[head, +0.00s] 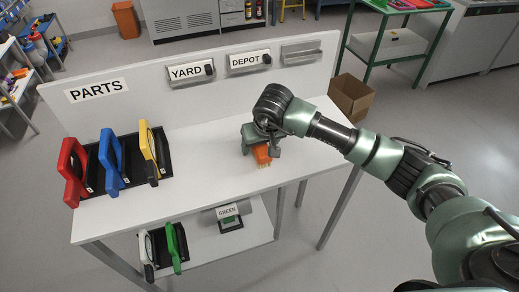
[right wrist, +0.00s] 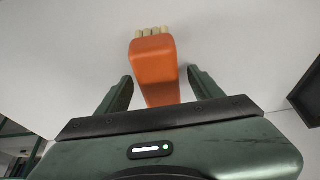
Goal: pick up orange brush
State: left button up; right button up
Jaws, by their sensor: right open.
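The orange brush (head: 261,155) lies on the white table, with its pale bristles toward the table's front edge in the head view. In the right wrist view the brush (right wrist: 155,68) stands between the two fingers, with its bristles at the far end. My right gripper (right wrist: 160,88) is open around the brush, with a gap visible on each side. In the head view my right gripper (head: 256,140) is over the brush and hides part of it. My left gripper is not in view.
The white table (head: 215,180) has a back panel labelled PARTS, YARD and DEPOT. Red (head: 72,172), blue (head: 110,158) and yellow (head: 148,152) tools stand in black holders at the left. A lower shelf (head: 205,245) holds white and green tools. The table around the brush is clear.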

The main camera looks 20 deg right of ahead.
jog(key=shift+f, duration=0.1)
dwell(0.3)
grip_shut()
jog(key=shift+r+p, duration=0.3)
jog(key=shift+p, duration=0.1)
notch_tip(320, 180, up, 20)
jog(key=b, duration=0.3)
